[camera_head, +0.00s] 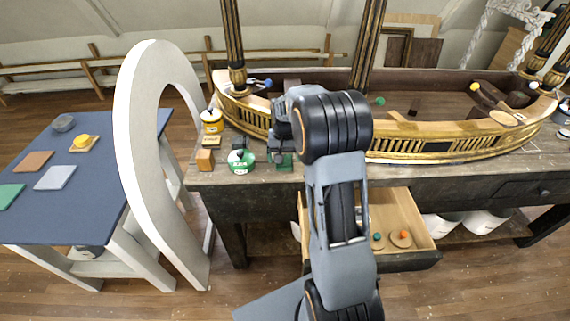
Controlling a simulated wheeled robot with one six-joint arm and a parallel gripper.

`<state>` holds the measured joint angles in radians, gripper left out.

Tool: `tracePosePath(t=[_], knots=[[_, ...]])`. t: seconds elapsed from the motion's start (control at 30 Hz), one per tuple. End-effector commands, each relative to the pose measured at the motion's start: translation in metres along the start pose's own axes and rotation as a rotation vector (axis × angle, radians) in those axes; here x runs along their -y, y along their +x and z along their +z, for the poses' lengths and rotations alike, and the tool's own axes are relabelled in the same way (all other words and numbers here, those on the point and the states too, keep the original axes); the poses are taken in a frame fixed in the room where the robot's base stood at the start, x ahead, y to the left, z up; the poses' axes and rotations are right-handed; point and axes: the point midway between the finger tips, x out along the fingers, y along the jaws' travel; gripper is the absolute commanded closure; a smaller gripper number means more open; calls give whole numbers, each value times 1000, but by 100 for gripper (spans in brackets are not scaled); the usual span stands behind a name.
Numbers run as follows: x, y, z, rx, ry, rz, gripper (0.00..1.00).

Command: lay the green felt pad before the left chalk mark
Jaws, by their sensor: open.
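A flat green square (10,195), which looks like the felt pad, lies at the left edge of the blue-topped table (100,140), partly cut off by the picture. My gripper (281,158) is open and points down over the left front of the dark console (215,177). A small green piece (286,163) shows at its fingertips; I cannot tell what it is or whether the fingers touch it. Pale chalk-like lines (532,148) show at the console's right end. No left chalk mark can be made out; my arm covers part of the console front.
A brown pad (34,161) and a grey-blue pad (55,177) lie near the green square. A white arch (135,150) stands between table and console. A green-and-white roll (241,160) and a wooden block (205,160) are left of my gripper. A drawer (410,218) stands open.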

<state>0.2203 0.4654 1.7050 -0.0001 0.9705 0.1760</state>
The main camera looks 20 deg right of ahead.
Motion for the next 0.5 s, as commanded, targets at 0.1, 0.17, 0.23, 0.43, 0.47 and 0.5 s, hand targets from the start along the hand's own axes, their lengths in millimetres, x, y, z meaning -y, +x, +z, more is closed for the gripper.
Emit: tracePosePath(t=[0.1, 0.17, 0.23, 0.43, 0.47, 0.5], knots=[[0, -24, 0, -4, 0, -1, 12], [0, -35, -1, -4, 0, -1, 12], [0, -46, 0, -2, 0, 0, 12], [0, -68, 0, -1, 0, 0, 12], [0, -70, 0, -2, -1, 0, 12], [1, -74, 2, -5, -4, -1, 12]])
